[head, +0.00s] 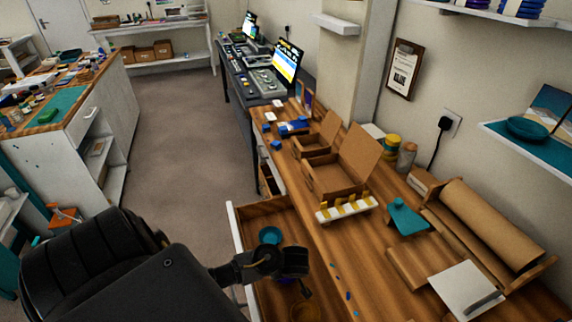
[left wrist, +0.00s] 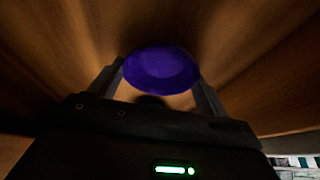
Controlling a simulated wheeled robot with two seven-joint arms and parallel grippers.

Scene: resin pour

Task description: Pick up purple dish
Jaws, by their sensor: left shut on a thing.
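The purple dish (left wrist: 162,70) shows in the left wrist view, between the two fingers of my left gripper (left wrist: 160,82). The gripper is shut on the dish, with a finger at each side of it. Wood surfaces surround the dish in that view. In the head view my left gripper (head: 290,268) is at the open wooden drawer (head: 236,240), and the arm and gripper mostly hide the purple dish there. My right gripper is not in view.
A teal dish (head: 270,235) lies in the drawer just behind my left gripper, and a brownish round dish (head: 304,311) is in front. The wooden bench (head: 350,240) on the right carries cardboard boxes (head: 345,165), a white-and-yellow rack (head: 347,208) and a teal piece (head: 405,217).

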